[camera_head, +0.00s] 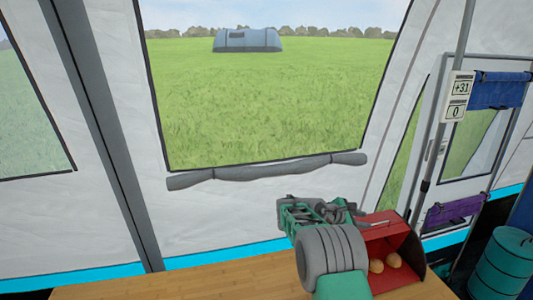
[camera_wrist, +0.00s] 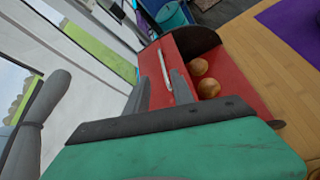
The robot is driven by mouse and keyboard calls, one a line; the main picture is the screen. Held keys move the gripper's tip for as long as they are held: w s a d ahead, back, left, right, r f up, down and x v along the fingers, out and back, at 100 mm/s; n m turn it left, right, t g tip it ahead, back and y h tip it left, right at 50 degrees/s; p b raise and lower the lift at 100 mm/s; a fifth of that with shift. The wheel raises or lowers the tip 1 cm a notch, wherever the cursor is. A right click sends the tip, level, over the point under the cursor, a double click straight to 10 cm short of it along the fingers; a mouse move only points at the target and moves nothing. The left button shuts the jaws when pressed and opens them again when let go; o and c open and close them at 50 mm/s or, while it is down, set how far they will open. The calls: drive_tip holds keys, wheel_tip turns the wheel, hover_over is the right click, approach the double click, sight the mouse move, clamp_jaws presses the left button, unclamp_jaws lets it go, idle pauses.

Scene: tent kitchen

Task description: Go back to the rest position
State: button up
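My gripper (camera_head: 335,213) hangs over the wooden counter, beside and partly in front of a red open box in the head view. In the wrist view its two grey fingers (camera_wrist: 160,82) stand apart, with nothing seen held between them. The red box (camera_head: 397,231) also shows in the wrist view (camera_wrist: 225,62), just beyond the fingers. Two round brown items (camera_head: 385,263) lie inside it, and they show clearly in the wrist view (camera_wrist: 204,77). I cannot tell whether my gripper touches the box.
The wooden counter (camera_head: 180,285) is bare to the left of my arm. The tent wall and window (camera_head: 265,110) rise behind it. A teal container (camera_head: 503,262) stands at right. A purple mat (camera_wrist: 295,30) lies on the counter in the wrist view.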

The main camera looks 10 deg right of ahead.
drive_tip(key=s+a+r+m+t+y, duration=0.1)
drive_tip(key=s+a+r+m+y, duration=0.3)
drive_tip(key=a, duration=0.3)
drive_tip(key=s+a+r+m+t+y, duration=0.1)
drive_tip(key=s+a+r+m+y, duration=0.2)
drive_tip(key=s+a, duration=0.45)
drive_tip(key=s+a+f+m+g+y, duration=0.1)
drive_tip(key=s+a+f+m+y, duration=0.1)
drive_tip(key=s+a+m, duration=0.2)
drive_tip(key=s+a+f+m+g+y, duration=0.1)
drive_tip(key=s+a+f+m+y, duration=0.1)
drive_tip(key=s+a, duration=0.9)
drive_tip(key=s+m+y, duration=0.1)
drive_tip(key=s+m, duration=0.1)
drive_tip(key=s, duration=0.4)
drive_tip(key=shift+f, duration=0.35)
